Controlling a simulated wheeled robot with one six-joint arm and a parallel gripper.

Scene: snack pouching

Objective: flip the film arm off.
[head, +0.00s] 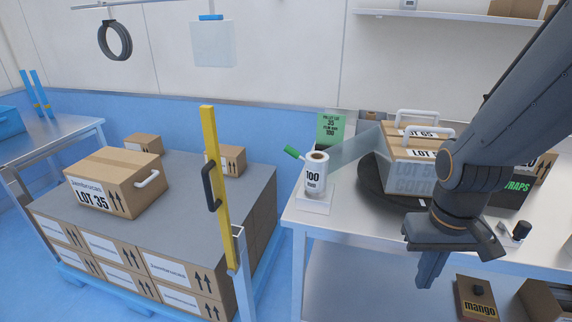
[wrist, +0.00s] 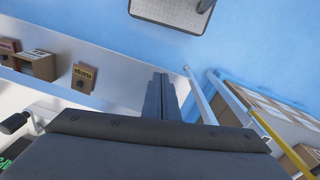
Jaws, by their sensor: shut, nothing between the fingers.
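A white film roll (head: 315,176) labelled 100 stands on a small white base at the left end of the worktable. A green-tipped lever (head: 294,152), which looks like the film arm's handle, sticks out up and left from the roll. Clear film (head: 350,148) stretches from the roll to the wrapped cartons (head: 412,160) on a dark round turntable (head: 371,187). My gripper (head: 430,284) points down at the table's front edge, right of the roll and apart from it. In the wrist view my gripper (wrist: 160,78) is shut and empty; roll and lever are not visible there.
A yellow bar (head: 216,185) with a black handle stands upright between the pallet and worktable. The pallet stack (head: 150,205) carries a LOT 35 carton (head: 115,183). A black knob (head: 521,231) sits at the table's front right. A mango box (head: 476,299) is on the lower shelf.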

